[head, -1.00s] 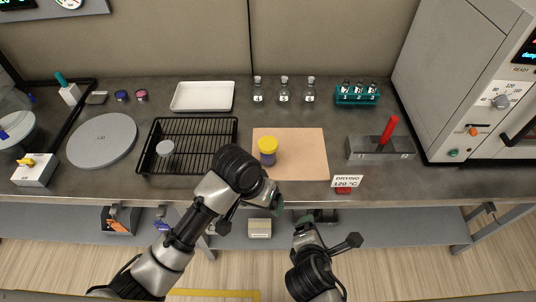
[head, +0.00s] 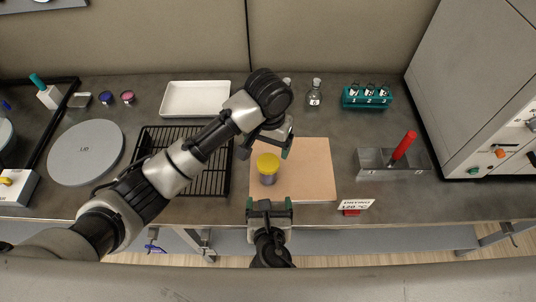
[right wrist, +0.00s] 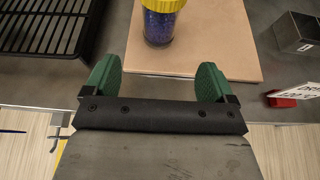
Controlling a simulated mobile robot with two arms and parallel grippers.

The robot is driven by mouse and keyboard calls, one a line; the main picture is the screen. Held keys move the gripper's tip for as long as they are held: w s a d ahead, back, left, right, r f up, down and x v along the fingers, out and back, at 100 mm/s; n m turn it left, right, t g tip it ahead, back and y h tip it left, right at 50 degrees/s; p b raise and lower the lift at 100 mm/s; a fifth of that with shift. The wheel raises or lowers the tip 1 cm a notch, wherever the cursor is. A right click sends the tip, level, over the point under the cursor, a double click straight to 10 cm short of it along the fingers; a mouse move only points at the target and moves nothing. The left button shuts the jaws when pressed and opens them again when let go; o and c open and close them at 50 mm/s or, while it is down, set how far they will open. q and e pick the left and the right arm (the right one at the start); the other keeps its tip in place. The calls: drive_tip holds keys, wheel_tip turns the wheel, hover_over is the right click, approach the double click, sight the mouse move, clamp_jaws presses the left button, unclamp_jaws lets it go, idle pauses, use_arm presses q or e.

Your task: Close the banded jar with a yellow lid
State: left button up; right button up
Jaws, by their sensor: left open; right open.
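The jar (head: 268,180) stands upright on the tan board, with a yellow lid (head: 268,162) on top. In the right wrist view its body (right wrist: 159,28) shows blue contents under the yellow lid (right wrist: 160,5); I cannot tell how tightly the lid sits. My left gripper (head: 266,148) is open and empty, its fingers spread above and just behind the lid in the head view. My right gripper (head: 269,204) is open in front of the jar, near the bench's front edge. In the right wrist view its green fingers (right wrist: 156,78) are apart, with the jar beyond them.
The tan board (head: 312,170) is otherwise clear. A black wire rack (head: 210,181) lies left of it, partly behind my left arm. A grey box with a red handle (head: 402,146) and a drying sign (head: 356,204) stand right. Behind are a white tray (head: 196,97) and flasks (head: 315,94).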

sight(268, 180)
use_arm(q)
drive_tip(key=shift+w, duration=0.35)
use_arm(e)
drive_tip(key=shift+w, duration=0.25)
use_arm(q)
drive_tip(key=shift+s+r, duration=0.25)
drive_tip(key=shift+s, duration=0.2)
use_arm(e)
drive_tip(key=shift+s+r, duration=0.15)
drive_tip(key=shift+s, duration=0.2)
use_arm(q)
drive_tip(key=shift+w+f, duration=0.1)
drive_tip(key=shift+w, duration=0.1)
use_arm(e)
drive_tip(key=x, duration=1.1)
drive_tip(key=shift+w, duration=0.1)
drive_tip(key=shift+c, duration=0.2)
clamp_jaws()
use_arm(q)
drive_tip(key=n, duration=0.4)
drive_tip(key=shift+d+r, duration=0.2)
drive_tip(key=n, duration=0.5)
drive_tip(key=shift+a+f, duration=0.2)
